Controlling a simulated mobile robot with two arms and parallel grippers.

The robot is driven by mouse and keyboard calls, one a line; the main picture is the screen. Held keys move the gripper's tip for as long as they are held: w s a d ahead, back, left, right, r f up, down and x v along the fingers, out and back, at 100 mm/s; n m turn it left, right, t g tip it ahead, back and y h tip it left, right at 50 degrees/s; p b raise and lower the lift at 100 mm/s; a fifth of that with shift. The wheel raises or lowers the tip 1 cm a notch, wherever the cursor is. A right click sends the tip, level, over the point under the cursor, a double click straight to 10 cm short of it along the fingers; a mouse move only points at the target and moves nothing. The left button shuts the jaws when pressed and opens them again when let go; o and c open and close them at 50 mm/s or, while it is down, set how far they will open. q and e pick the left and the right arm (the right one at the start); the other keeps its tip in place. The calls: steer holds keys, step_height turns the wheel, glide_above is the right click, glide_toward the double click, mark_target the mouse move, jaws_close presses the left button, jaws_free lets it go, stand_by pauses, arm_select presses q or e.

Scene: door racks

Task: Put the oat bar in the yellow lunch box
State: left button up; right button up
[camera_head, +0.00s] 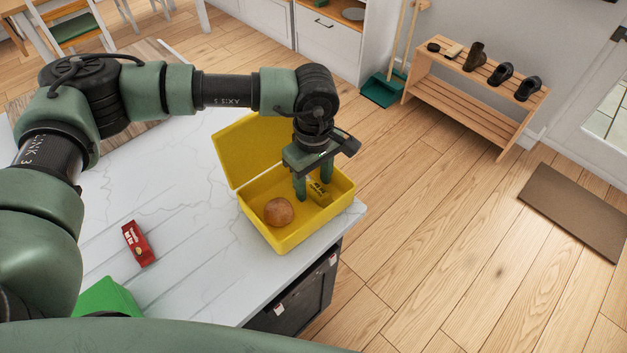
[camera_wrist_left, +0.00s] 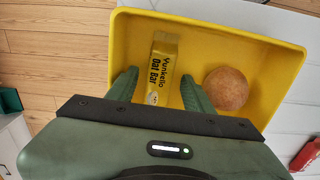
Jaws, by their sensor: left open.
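The yellow lunch box (camera_head: 280,240) stands open on the white worktop, its lid tipped back at the left. The oat bar (camera_head: 319,194) is a yellow packet inside the box, at the far right of its floor. In the left wrist view the oat bar (camera_wrist_left: 163,68) lies between the two fingers, its label facing up. My left gripper (camera_head: 313,190) points down into the box and is open, with a finger on each side of the bar. The bar's lower end is partly hidden by the gripper in the wrist view. My right gripper is not in view.
A round brown item (camera_head: 278,212) lies in the box beside the bar. A red packet (camera_head: 139,244) lies on the worktop (camera_head: 190,220), left of the box. A bright green object (camera_head: 107,298) is at the lower left. The box is close to the worktop's right edge.

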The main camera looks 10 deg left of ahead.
mark_target(314, 186)
arm_select(q)
step_height(314, 186, up, 12)
steer(key=b, duration=0.3)
steer(key=shift+f, duration=0.15)
